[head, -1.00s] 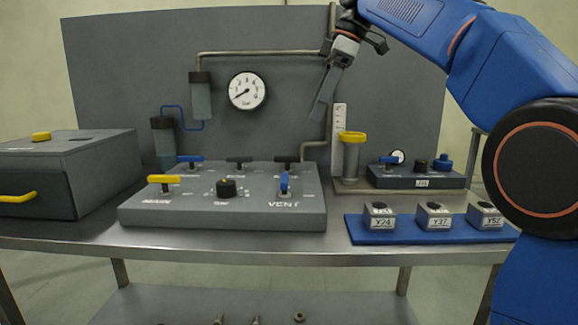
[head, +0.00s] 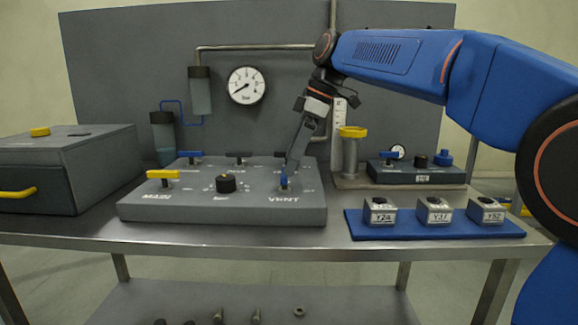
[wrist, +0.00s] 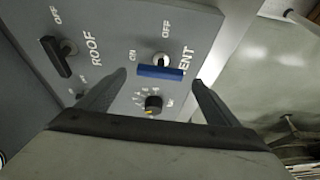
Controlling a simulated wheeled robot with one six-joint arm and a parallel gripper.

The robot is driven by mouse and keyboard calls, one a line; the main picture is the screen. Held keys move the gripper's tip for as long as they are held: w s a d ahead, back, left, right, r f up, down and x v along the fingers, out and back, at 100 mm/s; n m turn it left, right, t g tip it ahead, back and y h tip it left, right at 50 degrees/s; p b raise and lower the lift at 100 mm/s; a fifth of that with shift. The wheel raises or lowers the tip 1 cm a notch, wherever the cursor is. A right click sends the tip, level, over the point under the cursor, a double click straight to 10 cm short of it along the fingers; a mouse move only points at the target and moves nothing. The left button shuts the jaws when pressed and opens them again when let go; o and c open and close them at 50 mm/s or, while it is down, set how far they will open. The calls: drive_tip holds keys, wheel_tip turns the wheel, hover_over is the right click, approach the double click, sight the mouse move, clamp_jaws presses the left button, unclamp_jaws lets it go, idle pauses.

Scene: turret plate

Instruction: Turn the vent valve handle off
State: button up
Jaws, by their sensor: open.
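The vent valve handle is a blue bar on the panel's front right, seen in the head view (head: 284,183) and the wrist view (wrist: 160,71). In the wrist view its bar runs left to right, in line with the ON mark at its left. The OFF mark is above it, off the bar's line. My gripper (head: 290,165) is just over the handle in the head view and partly hides it. In the wrist view my gripper (wrist: 158,80) is open, with one finger near each end of the bar. I see no clear contact.
The panel (head: 155,208) also carries a yellow MAIN handle (head: 163,175), a black knob (head: 226,183) and a black ROOF handle (wrist: 56,57). A column with a yellow top (head: 352,133) stands right of the panel. A blue mat (head: 365,231) holds labelled blocks.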

drive_tip(key=shift+x, duration=1.4)
drive_tip(key=c, duration=1.1)
drive_tip(key=shift+o, duration=0.2)
